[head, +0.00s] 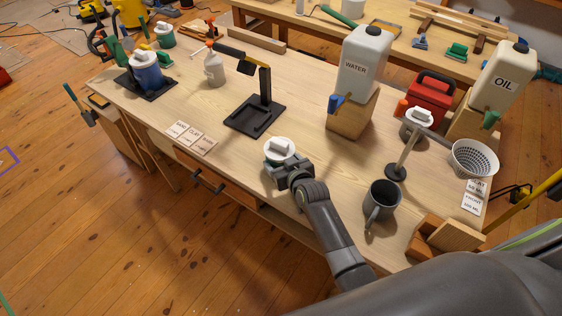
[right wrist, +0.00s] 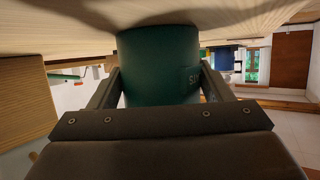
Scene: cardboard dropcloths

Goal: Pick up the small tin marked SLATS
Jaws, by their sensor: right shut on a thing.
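A small dark green tin (right wrist: 160,70) fills the middle of the right wrist view, between the two fingers of my right gripper (right wrist: 160,80). Only the first letters of its marking show, starting with S; a finger hides the rest. In the head view the tin's white lid (head: 281,149) shows near the bench's front edge, with my right gripper (head: 284,170) at its near side. The gripper is shut on the tin. The tin looks upright and at the bench top; I cannot tell if it is lifted. My left gripper is not in view.
A grey mug (head: 381,201) stands right of my arm. A black stand (head: 256,115) is behind the tin. A WATER container (head: 362,67) sits on a wooden block (head: 350,112). Cards (head: 192,137) lie to the left. Bare bench separates the tin from these.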

